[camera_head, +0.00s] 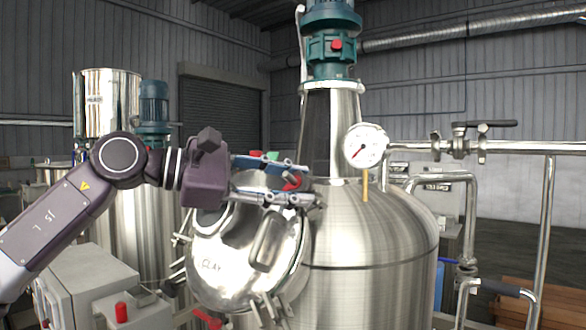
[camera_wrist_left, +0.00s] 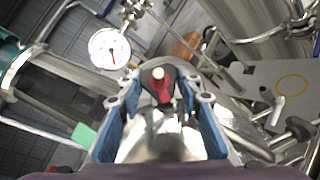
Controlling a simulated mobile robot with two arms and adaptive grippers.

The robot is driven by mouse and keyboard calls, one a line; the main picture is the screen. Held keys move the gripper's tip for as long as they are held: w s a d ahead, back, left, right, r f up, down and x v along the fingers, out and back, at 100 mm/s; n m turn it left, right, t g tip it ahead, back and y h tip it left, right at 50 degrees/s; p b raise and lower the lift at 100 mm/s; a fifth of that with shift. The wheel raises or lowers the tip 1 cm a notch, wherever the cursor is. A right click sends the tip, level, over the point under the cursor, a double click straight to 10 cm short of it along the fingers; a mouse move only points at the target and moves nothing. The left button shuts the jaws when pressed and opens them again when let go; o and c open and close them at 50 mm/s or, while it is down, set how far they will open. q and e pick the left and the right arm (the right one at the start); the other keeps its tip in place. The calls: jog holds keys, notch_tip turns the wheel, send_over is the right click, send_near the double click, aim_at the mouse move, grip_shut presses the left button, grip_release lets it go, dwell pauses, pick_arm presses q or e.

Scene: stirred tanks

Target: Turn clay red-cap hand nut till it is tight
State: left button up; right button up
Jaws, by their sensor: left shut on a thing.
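The clay tank's round steel lid (camera_head: 228,278), lettered CLAY, is at the middle of the head view. The red-cap hand nut (camera_head: 292,182) sits at the lid's upper rim. My left gripper (camera_head: 306,184) reaches in from the left, one finger above the red cap and one below it. In the left wrist view the red cap (camera_wrist_left: 161,86) lies between the blue-padded fingers of my left gripper (camera_wrist_left: 160,92), which is shut on it. The fingers partly hide the nut, and its threads cannot be seen. My right gripper is in neither view.
A pressure gauge (camera_head: 364,146) stands right behind the gripper. A green cap (camera_head: 272,155) is close by the upper finger; it also shows in the wrist view (camera_wrist_left: 83,135). Another red handle (camera_head: 207,318) is below the lid. Steel pipes (camera_head: 545,148) fill the right side.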

pick_arm(q)
jog(key=shift+r+m+p, duration=0.1)
jog(key=shift+m+p, duration=0.2)
jog(key=shift+m, duration=0.1)
jog(key=o, duration=1.2)
jog(key=v, duration=1.2)
jog(key=shift+w+r, duration=0.1)
